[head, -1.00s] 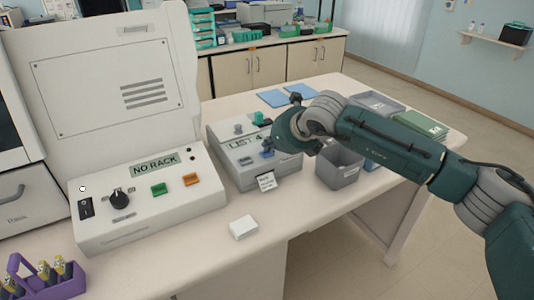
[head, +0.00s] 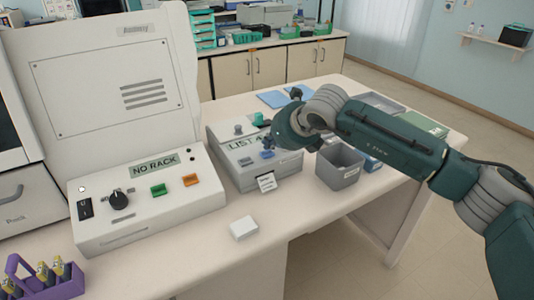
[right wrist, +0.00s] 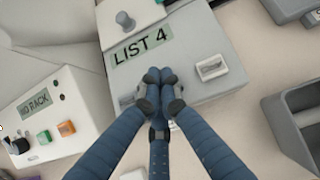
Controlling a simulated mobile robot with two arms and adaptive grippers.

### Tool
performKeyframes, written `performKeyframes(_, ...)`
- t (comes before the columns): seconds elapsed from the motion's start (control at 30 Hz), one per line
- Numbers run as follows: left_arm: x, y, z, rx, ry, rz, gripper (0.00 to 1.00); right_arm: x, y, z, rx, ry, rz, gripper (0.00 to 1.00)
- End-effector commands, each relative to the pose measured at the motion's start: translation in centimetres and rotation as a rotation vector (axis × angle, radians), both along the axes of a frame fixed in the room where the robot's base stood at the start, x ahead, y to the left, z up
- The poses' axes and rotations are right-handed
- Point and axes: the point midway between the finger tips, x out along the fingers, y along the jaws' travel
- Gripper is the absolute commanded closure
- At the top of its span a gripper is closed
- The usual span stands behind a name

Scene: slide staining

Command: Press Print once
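The grey list printer (head: 231,179) stands on the bench, with a dark-on-green display (head: 243,142) reading LIST 4, which also shows in the right wrist view (right wrist: 140,45). A paper slip (head: 266,183) hangs at its front. A grey knob (right wrist: 125,20) sits behind the display. My right gripper (right wrist: 158,78) is shut and empty, its blue fingertips together over the printer's top, just below the display in the wrist view. It also shows in the head view (head: 267,152). The fingers cover part of the top; no Print label is readable, and contact cannot be told. My left gripper is not in view.
Left of the printer is a large machine with a NO RACK display (head: 154,165), a green button (head: 158,190) and an orange button (head: 190,180). A grey bin (head: 339,169) stands right of the printer. A small white block (head: 243,228) lies in front. A purple rack (head: 66,289) is at lower left.

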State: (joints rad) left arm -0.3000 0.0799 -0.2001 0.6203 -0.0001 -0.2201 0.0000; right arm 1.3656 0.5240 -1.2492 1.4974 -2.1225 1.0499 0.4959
Motion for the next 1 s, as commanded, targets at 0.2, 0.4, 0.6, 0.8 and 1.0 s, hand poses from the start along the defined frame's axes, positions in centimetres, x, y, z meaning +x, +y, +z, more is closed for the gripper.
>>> performKeyframes(0.2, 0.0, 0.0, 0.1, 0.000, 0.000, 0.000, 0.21, 0.0, 0.0, 0.3, 0.001, -0.002, 0.000, 1.00)
performKeyframes(0.4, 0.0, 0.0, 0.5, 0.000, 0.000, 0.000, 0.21, 0.1, 0.0, 2.0, 0.001, -0.004, -0.001, 1.00)
performKeyframes(0.6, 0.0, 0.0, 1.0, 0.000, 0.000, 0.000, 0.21, 0.1, 0.0, 3.9, 0.002, -0.002, -0.001, 1.00)
performKeyframes(0.8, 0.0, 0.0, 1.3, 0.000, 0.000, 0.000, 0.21, 0.0, 0.0, 5.1, 0.002, -0.001, -0.001, 1.00)
performKeyframes(1.0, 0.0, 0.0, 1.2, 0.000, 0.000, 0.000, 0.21, 0.0, 0.0, 5.1, 0.001, -0.002, 0.000, 1.00)
